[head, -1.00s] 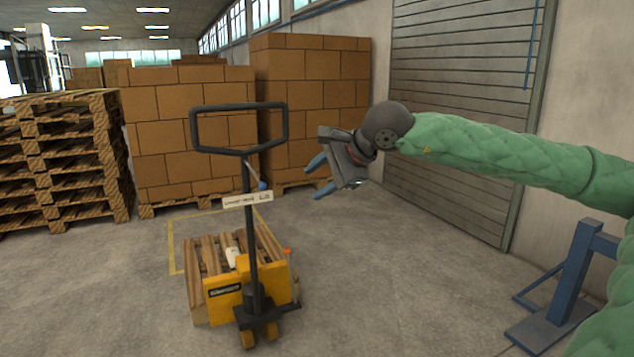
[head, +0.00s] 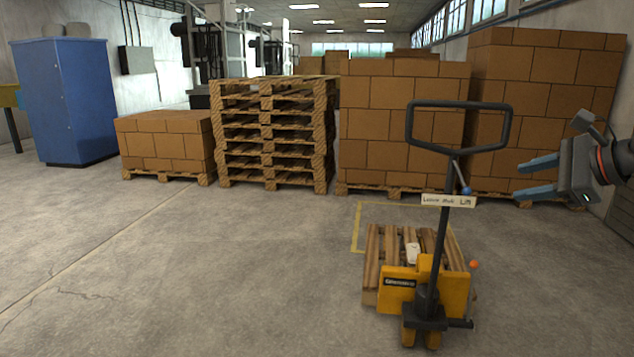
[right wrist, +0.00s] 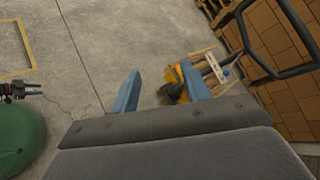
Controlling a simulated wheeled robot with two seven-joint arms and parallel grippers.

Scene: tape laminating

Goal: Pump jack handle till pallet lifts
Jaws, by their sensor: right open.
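The jack handle (head: 458,106) is a dark loop on a black upright bar with a small sign (head: 448,201). It stands on the yellow pallet jack (head: 397,288), right of centre in the head view. A wooden pallet (head: 373,257) sits on the jack behind the bar. My right gripper (head: 537,176) is open and empty, to the right of the handle and apart from it. In the right wrist view its blue fingers (right wrist: 163,92) are spread, with the handle loop (right wrist: 262,62) at the upper right.
Stacked cartons (head: 400,124) stand behind the jack, with a tall pile of empty pallets (head: 275,140) to their left. A blue cabinet (head: 72,103) stands at the far left. The concrete floor left of the jack is clear.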

